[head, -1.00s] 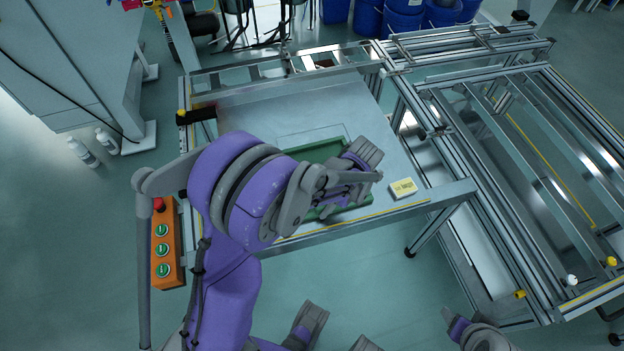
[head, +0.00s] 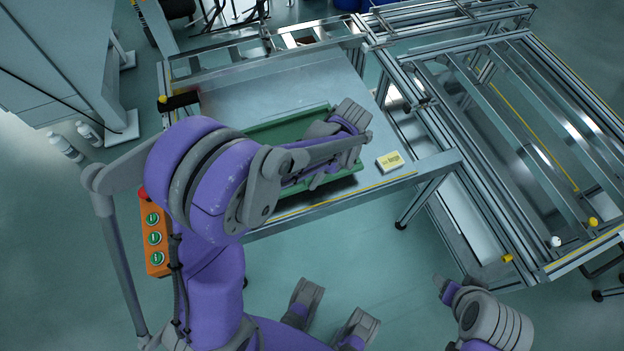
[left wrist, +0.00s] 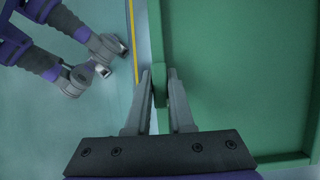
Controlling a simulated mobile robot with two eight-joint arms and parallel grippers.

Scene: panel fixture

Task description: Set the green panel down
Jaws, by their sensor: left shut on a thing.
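The green panel (head: 288,131) is a shallow green sheet with a raised rim, over the grey metal table (head: 300,78). My left gripper (head: 343,140) is at its right part in the head view and hides some of it. In the left wrist view, the fingers (left wrist: 161,88) are shut on the panel's rim, one finger on each side; the panel's flat face (left wrist: 240,75) fills the right. A dark shadow lies below its near edge; I cannot tell whether the panel touches the table. I cannot make out the right gripper's jaws among my parts at the bottom.
A yellow block (head: 390,161) lies on the table right of the panel. An orange box with green buttons (head: 156,240) is at the table's left. An aluminium frame (head: 500,140) stands to the right. The table's far part is clear.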

